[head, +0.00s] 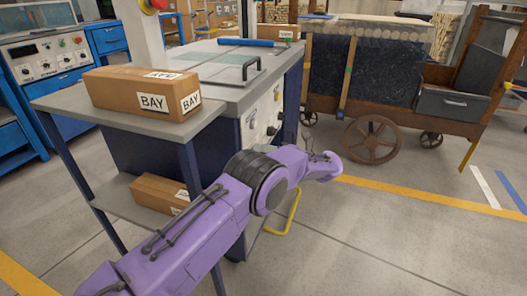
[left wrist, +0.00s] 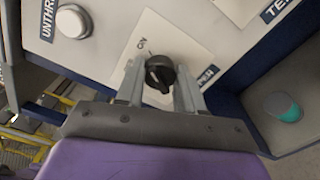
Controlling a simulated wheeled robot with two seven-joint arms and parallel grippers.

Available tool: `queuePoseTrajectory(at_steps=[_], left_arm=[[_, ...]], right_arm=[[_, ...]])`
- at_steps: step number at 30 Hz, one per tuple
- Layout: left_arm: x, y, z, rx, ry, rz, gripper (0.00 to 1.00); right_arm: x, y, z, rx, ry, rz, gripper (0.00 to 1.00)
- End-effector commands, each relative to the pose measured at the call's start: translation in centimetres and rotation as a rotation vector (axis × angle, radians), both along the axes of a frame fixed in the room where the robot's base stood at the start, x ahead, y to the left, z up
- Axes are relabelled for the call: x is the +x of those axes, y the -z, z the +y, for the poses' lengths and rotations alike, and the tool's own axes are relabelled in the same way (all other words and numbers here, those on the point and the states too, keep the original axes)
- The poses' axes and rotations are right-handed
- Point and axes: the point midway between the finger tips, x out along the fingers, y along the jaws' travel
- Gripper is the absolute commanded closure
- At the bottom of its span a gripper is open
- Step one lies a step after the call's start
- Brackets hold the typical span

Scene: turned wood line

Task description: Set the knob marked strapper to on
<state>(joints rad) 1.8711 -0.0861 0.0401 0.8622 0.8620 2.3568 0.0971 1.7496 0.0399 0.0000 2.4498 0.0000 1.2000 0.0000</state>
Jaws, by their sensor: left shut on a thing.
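Which way the knob points is hard to tell. My right gripper is not in view.
A white button (left wrist: 73,22) by an "UNTHR..." label and a teal-capped part (left wrist: 284,107) flank the knob. Cardboard boxes (head: 130,92) stand on the side table's top and lower shelf. A yellow bar (head: 290,215) is below the panel. A wooden cart (head: 400,110) stands behind.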

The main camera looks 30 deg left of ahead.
Motion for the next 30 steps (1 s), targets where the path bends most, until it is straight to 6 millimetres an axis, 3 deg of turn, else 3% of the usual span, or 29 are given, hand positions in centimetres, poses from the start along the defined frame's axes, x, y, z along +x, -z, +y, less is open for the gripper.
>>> queuePoseTrajectory(at_steps=[17,18,19,30], left_arm=[[0.01,0.02,0.01,-0.007,0.001,0.030,0.93],[0.01,0.02,0.01,-0.007,0.001,0.030,0.50],[0.01,0.02,0.01,-0.007,0.001,0.030,0.40],[0.15,0.01,-0.57,-0.006,0.001,0.029,0.37]], right_arm=[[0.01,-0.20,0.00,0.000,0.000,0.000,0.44],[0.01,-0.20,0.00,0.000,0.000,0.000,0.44],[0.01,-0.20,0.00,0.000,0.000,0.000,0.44],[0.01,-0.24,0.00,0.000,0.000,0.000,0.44]])
